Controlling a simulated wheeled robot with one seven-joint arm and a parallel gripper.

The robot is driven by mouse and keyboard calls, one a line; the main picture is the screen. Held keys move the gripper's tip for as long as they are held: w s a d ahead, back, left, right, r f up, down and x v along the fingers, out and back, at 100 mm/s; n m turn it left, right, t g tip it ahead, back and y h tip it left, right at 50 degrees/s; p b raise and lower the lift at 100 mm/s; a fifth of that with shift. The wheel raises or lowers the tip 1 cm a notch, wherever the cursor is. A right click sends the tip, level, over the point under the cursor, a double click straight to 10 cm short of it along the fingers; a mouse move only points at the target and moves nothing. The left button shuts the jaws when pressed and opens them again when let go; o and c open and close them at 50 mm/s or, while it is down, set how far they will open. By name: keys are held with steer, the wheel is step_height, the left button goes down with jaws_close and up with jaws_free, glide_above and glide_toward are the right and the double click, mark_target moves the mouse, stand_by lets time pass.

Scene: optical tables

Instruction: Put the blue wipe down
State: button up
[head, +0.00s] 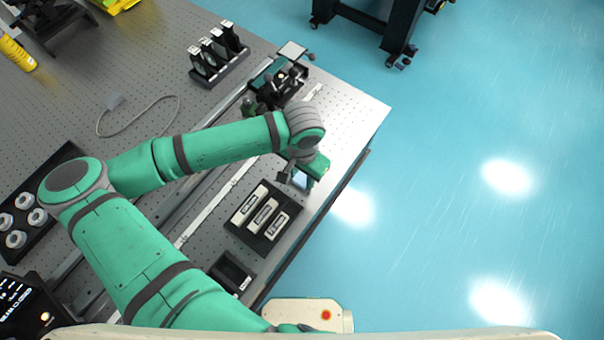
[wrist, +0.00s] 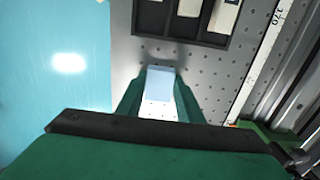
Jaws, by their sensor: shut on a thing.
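The blue wipe is a small pale blue block (wrist: 159,84) in the wrist view. It sits between the two green fingers of my gripper (wrist: 155,95), which are shut on it. In the head view the wipe (head: 300,179) shows just below my gripper (head: 305,172), near the right edge of the optical table (head: 352,125). The perforated table top lies beneath it. I cannot tell whether the wipe touches the table.
A black tray with several pale blocks (head: 264,216) stands close by, with a small empty black bin (head: 232,272) beyond it. A metal rail (head: 220,195) runs along the table. Bare table surface lies toward the right corner; the blue floor is beyond the edge.

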mark_target(302, 178)
steer(key=shift+a+f, duration=0.1)
steer(key=o, duration=1.1)
step_height(302, 178, up, 12)
steer(key=shift+w, duration=0.1)
